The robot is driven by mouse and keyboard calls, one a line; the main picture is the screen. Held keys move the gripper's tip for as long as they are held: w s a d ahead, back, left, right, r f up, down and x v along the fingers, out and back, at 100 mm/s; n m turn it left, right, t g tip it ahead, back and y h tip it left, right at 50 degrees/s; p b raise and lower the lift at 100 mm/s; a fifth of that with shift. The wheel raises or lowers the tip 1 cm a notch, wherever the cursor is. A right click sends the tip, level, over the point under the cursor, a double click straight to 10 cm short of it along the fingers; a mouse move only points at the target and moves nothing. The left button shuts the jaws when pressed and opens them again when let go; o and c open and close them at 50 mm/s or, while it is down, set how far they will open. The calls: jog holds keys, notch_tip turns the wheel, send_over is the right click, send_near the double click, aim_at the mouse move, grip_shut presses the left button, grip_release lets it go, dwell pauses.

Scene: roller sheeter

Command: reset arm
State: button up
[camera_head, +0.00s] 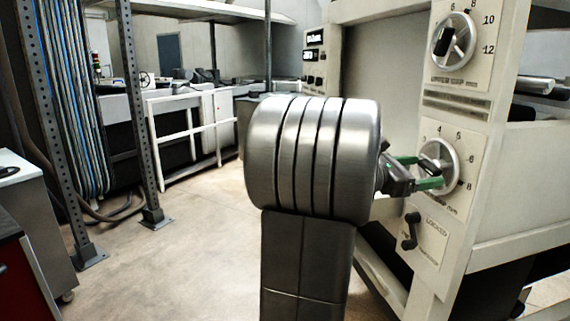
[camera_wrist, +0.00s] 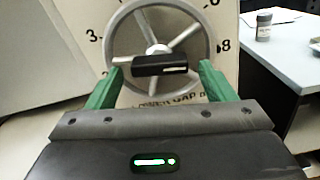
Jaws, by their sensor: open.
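My gripper (camera_head: 428,171) is open at the lower dial of the machine's front panel, with green fingertips. In the wrist view my gripper (camera_wrist: 158,80) has its two green fingers apart, one on each side of the dial's black handle bar (camera_wrist: 160,65). I cannot tell whether either finger touches the bar. The lower dial (camera_wrist: 157,28) is a spoked metal wheel on a numbered plate; it also shows in the head view (camera_head: 439,158), partly hidden by the fingers. My large metal arm joint (camera_head: 310,160) fills the middle of the head view and hides part of the machine.
An upper dial (camera_head: 452,41) sits above on the same panel. A small dark lever (camera_head: 411,231) beside a "LOCKED" label is below the gripper. Open floor (camera_head: 190,260) lies to the left, with a perforated post (camera_head: 140,110) and white railing (camera_head: 188,140) beyond.

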jog(key=v, duration=1.4)
jog(key=x, duration=1.4)
jog(key=shift+d+r, duration=0.1)
jog(key=shift+d, duration=0.05)
jog(key=n+p, duration=0.2)
jog(key=p, duration=0.1)
jog(key=shift+s+r, duration=0.1)
jog(key=shift+r, duration=0.05)
jog(key=n+p, duration=0.5)
jog(key=p, duration=0.3)
jog(key=shift+s+n+p, duration=0.15)
jog(key=shift+n+p, duration=0.25)
jog(key=shift+a+n, duration=0.3)
jog(key=shift+a, duration=0.05)
jog(key=v, duration=0.6)
jog(key=shift+f+b, duration=0.2)
jog(key=shift+b, duration=0.25)
jog(key=shift+a, duration=0.1)
